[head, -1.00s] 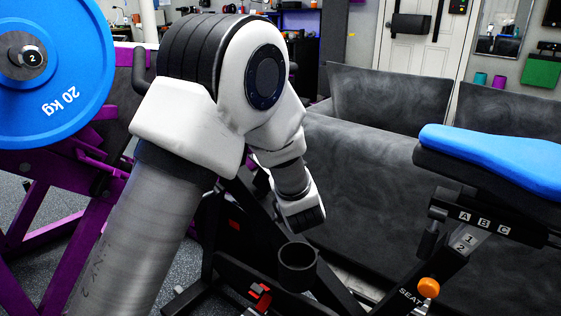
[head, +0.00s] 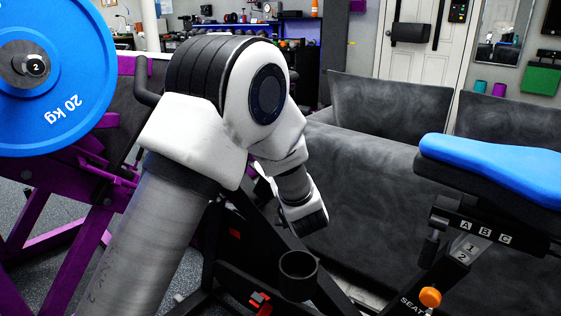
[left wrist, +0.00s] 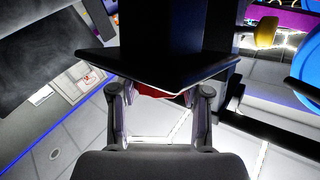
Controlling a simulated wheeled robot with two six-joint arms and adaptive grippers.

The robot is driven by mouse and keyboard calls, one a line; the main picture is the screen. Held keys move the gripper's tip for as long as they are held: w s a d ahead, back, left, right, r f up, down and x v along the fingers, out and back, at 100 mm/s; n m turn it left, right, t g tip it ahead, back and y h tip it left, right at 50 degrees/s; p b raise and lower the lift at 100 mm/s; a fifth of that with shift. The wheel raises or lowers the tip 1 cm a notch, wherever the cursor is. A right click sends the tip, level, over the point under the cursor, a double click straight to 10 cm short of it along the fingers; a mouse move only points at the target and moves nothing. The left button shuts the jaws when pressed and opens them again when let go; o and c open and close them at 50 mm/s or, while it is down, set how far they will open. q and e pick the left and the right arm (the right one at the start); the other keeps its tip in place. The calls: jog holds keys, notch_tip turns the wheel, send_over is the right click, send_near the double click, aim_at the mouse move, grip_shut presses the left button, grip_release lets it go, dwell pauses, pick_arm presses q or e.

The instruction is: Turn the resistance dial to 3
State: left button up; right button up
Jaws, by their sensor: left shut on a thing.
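My left gripper (left wrist: 160,97) has its two fingers on either side of a red part (left wrist: 160,93), which looks like the resistance dial, just under the edge of a dark panel (left wrist: 165,66) in the left wrist view. The gripper is shut on it. Most of the dial and its markings are hidden by the panel, so its setting cannot be read. In the head view my left arm reaches down past the dark frame of the machine (head: 225,280); its fingers and the dial are hidden there. My right gripper is not in view.
A blue seat (head: 495,165) with an orange knob (head: 430,297) stands at the right. A round black cup holder (head: 298,272) is below my arm. A blue 20 kg plate (head: 35,110) on a purple rack is at the left. A grey sofa (head: 365,180) stands behind.

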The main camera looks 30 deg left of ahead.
pick_arm(q)
jog(key=shift+r+n+g+y+p, duration=0.15)
jog(key=shift+n+g+y+p, duration=0.7)
jog(key=shift+n+y, duration=0.2)
jog(key=n+g+y+p, duration=0.2)
jog(key=n+g, duration=0.1)
jog(key=shift+n+y, duration=0.25)
jog(key=n+g+p, duration=0.1)
jog(key=n+g, duration=0.1)
jog(key=g, duration=0.1)
jog(key=n+g+y, duration=0.1)
jog(key=n+g, duration=0.2)
jog(key=shift+s+y+p, duration=0.1)
jog(key=shift+y+p, duration=0.2)
jog(key=shift+p, duration=0.05)
jog(key=n+g, duration=0.3)
jog(key=g, duration=0.1)
jog(key=shift+f+n, duration=0.25)
jog(key=shift+n, duration=0.15)
jog(key=shift+s+n+g+h+b, duration=0.15)
jog(key=shift+n+g+h+b, duration=0.5)
jog(key=shift+n+g, duration=1.9)
jog(key=shift+h, duration=0.35)
jog(key=o, duration=1.2)
jog(key=shift+c, duration=0.2)
